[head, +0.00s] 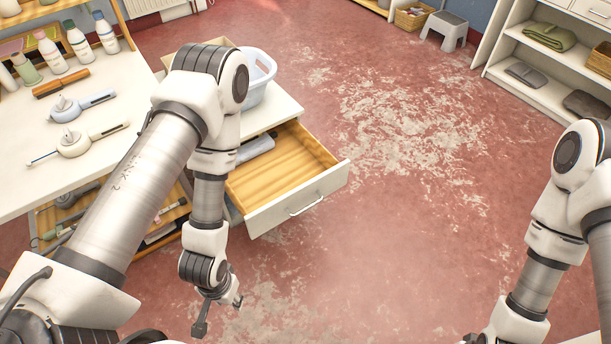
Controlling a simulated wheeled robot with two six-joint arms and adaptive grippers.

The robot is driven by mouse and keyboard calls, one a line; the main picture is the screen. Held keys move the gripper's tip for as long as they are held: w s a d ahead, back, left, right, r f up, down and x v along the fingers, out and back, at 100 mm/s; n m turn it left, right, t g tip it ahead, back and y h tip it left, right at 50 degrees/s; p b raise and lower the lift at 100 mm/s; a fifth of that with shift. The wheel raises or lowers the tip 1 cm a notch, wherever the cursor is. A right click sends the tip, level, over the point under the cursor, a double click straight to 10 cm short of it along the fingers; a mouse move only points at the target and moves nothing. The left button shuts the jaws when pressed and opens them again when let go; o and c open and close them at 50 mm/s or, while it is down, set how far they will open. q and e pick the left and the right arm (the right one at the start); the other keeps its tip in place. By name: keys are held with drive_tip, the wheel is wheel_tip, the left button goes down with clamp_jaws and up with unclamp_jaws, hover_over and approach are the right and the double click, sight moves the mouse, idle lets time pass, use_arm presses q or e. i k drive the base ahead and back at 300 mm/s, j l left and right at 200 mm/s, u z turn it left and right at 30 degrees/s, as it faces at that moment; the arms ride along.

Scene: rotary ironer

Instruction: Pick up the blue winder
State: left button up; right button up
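A pale blue winder (66,108) with a grey-blue handle lies on the white table at the left. A similar cream winder (74,145) lies just nearer to me, apart from it.
An open wooden drawer (281,166) with a white front juts out right of the table, holding a grey item. Several bottles (78,42) and a brown-handled tool (61,83) are beyond the winders.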

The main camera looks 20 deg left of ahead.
sight(70, 115)
drive_tip(key=u, duration=1.85)
drive_tip(key=i+z, duration=0.15)
drive_tip(key=i, duration=0.15)
drive_tip(key=i+j+z, duration=0.2)
drive_tip(key=i, duration=0.1)
